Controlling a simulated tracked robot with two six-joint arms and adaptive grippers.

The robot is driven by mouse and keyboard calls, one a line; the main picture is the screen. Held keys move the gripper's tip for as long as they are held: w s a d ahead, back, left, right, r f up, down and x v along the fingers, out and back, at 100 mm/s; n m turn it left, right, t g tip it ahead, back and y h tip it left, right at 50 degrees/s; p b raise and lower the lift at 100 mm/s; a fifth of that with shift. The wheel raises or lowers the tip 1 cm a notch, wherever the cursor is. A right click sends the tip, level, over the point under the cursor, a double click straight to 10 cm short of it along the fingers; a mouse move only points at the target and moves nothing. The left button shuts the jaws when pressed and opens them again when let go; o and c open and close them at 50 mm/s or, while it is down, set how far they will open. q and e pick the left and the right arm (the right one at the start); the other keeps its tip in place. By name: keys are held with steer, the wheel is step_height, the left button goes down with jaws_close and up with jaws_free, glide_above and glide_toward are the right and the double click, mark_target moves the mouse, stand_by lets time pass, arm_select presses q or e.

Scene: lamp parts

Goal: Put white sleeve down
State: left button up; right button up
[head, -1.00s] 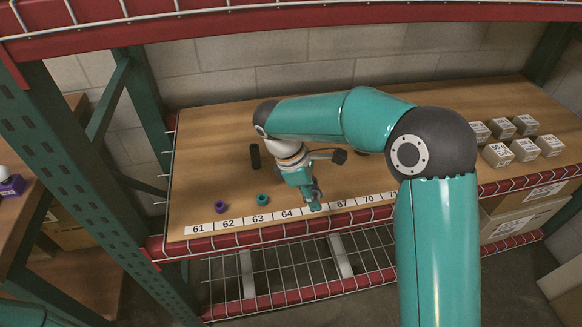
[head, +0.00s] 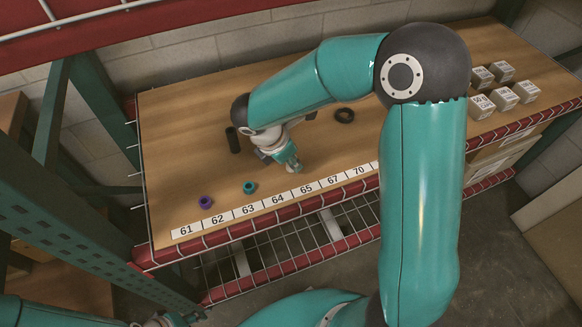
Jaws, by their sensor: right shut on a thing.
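My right gripper (head: 291,163) reaches down over the wooden tabletop, just behind the number labels 64 and 65. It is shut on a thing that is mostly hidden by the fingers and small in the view. A small pale patch at the fingertips fits the white sleeve, but its outline cannot be made out. I cannot tell whether it touches the table. My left gripper (head: 168,319) shows only in part at the bottom left edge, away from the table, and its jaws cannot be read.
A purple ring (head: 205,202) and a teal ring (head: 249,187) lie left of my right gripper. A black cylinder (head: 233,140) stands behind them. A black ring (head: 345,115) lies further right. Several small boxes (head: 503,97) stand at the right. The number strip (head: 247,210) lines the front edge.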

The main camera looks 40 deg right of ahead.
mark_target(289, 167)
steer(key=shift+f, duration=1.65)
steer(key=shift+s, duration=0.1)
steer(key=shift+f+b, duration=0.1)
steer(key=shift+b, duration=0.25)
steer(key=o, duration=0.9)
steer(key=shift+c, duration=0.2)
steer(key=p+v, duration=0.2)
steer(key=v, duration=1)
